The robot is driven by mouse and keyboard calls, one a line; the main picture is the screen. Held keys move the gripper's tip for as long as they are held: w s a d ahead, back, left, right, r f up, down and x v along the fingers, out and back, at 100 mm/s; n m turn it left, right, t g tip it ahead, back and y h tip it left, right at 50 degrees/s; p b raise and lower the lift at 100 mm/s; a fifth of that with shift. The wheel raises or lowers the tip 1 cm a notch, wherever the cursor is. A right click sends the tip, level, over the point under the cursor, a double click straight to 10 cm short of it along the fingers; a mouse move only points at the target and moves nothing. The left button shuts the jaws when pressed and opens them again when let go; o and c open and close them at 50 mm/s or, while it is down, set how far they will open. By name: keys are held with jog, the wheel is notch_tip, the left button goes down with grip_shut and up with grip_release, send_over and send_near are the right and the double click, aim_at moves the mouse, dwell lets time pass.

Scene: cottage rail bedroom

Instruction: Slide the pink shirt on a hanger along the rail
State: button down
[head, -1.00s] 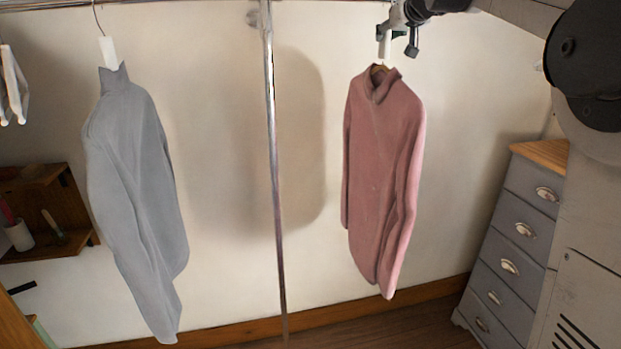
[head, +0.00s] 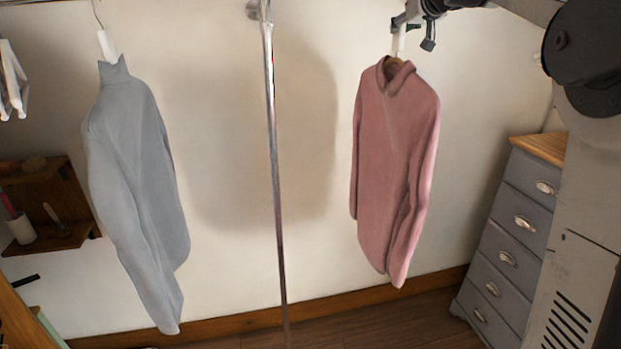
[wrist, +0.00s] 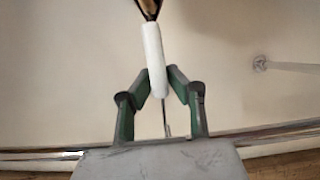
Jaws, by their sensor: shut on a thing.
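The pink shirt (head: 395,170) hangs from a brown hanger (head: 396,64) at the right of the head view, clear of the floor. A white grip piece (head: 400,40) sits above its collar. My gripper (head: 413,26) is shut on this piece, at the top right. In the wrist view my green gripper fingers (wrist: 161,76) close on the white grip piece (wrist: 154,55) from both sides. A thin hook wire (wrist: 166,118) runs between them toward the silver rail (wrist: 270,133). Whether the hook rests on the rail is unclear.
A grey shirt (head: 140,195) hangs on the left, with white hanging items (head: 12,80) beyond it. A vertical metal pole (head: 273,170) stands between the shirts. A grey drawer chest (head: 510,235) stands right of the pink shirt. A wooden shelf (head: 75,236) is at lower left.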

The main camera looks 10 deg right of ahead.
jog(key=c, duration=1.6)
grip_release()
jog(key=shift+c, duration=0.2)
jog(key=shift+c, duration=0.4)
jog(key=shift+s, duration=0.1)
jog(key=p+v, duration=0.1)
jog(key=v, duration=1.2)
